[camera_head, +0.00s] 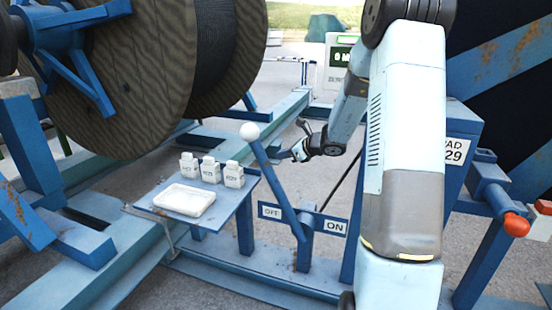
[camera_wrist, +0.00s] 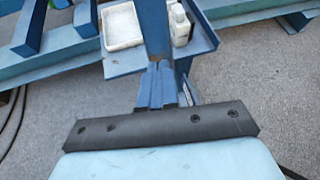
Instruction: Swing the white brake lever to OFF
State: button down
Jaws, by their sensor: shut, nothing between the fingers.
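The white brake lever shows in the head view as a blue bar with a white ball knob (camera_head: 249,131). The bar leans up and left from its pivot, toward the OFF label (camera_head: 271,211); the ON label (camera_head: 333,226) is to the right. My gripper (camera_head: 298,150) is shut and empty, to the right of the lever's upper part in the picture. Whether it touches the bar is unclear. In the wrist view, my gripper (camera_wrist: 156,80) points at a blue bar (camera_wrist: 154,30), probably the lever. The knob does not show there.
A small blue shelf (camera_head: 151,209) left of the lever holds a white tray (camera_head: 184,187) and three white bottles (camera_head: 209,170). A large cable reel (camera_head: 120,85) stands behind at left. Blue frame beams run along the floor. A red-ended handle (camera_head: 516,224) is at right.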

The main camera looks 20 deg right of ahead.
jog(key=v, duration=0.8)
jog(key=shift+s+d, duration=0.15)
jog(key=shift+d, duration=0.25)
jog(key=shift+f, duration=0.1)
jog(key=s+a+r+n+g+h, duration=0.1)
jog(key=s+a+r+n+g, duration=0.2)
jog(key=s+a+r+n, duration=0.35)
jog(key=s+a+r+n+g+h, duration=0.1)
jog(key=s+a+r+n+g, duration=0.15)
jog(key=s+a+n, duration=0.65)
jog(key=s+d+r+n+h, duration=0.1)
jog(key=s+n, duration=0.4)
jog(key=s, duration=0.5)
jog(key=s+d+r+n+t+h, duration=0.1)
jog(key=s+d+r+n+h, duration=0.1)
jog(key=s+n, duration=0.4)
jog(key=s+r+h, duration=0.1)
jog(key=s+h, duration=0.1)
jog(key=s, duration=0.2)
jog(key=shift+d+r+h, duration=0.2)
jog(key=shift+h, duration=0.2)
jog(key=shift+a+n+t, duration=0.1)
jog(key=shift+n+t, duration=0.15)
